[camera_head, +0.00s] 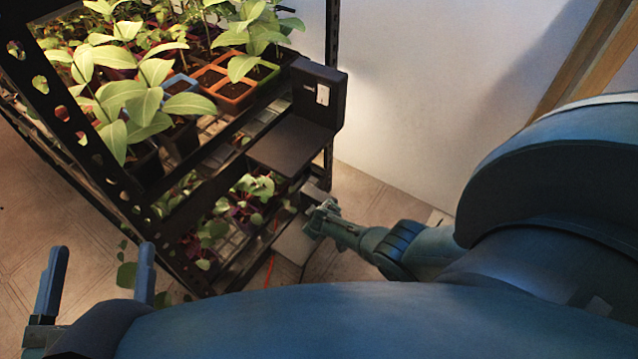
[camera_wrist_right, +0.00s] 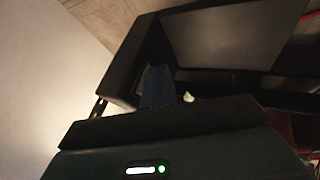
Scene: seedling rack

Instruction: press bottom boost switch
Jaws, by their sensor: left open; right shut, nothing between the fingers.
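My right gripper (camera_head: 322,212) is shut and empty, low beside the rack's right post. It is right up against a small dark box (camera_head: 313,193) at the lower shelf's end; I cannot tell if they touch. The bottom boost switch cannot be made out in either view. In the right wrist view my shut fingers (camera_wrist_right: 157,88) point at a dark boxy frame (camera_wrist_right: 130,62). A similar black box (camera_head: 316,96) with a small white switch or plate (camera_head: 322,95) is higher on the rack. My left gripper (camera_head: 100,255) is open and empty at the lower left.
The black metal rack (camera_head: 150,215) holds potted seedlings (camera_head: 140,95) on upper and lower shelves. A dark flat panel (camera_head: 290,146) juts out above my right gripper. An orange cable (camera_head: 270,270) hangs near the floor. A white wall (camera_head: 420,90) stands behind.

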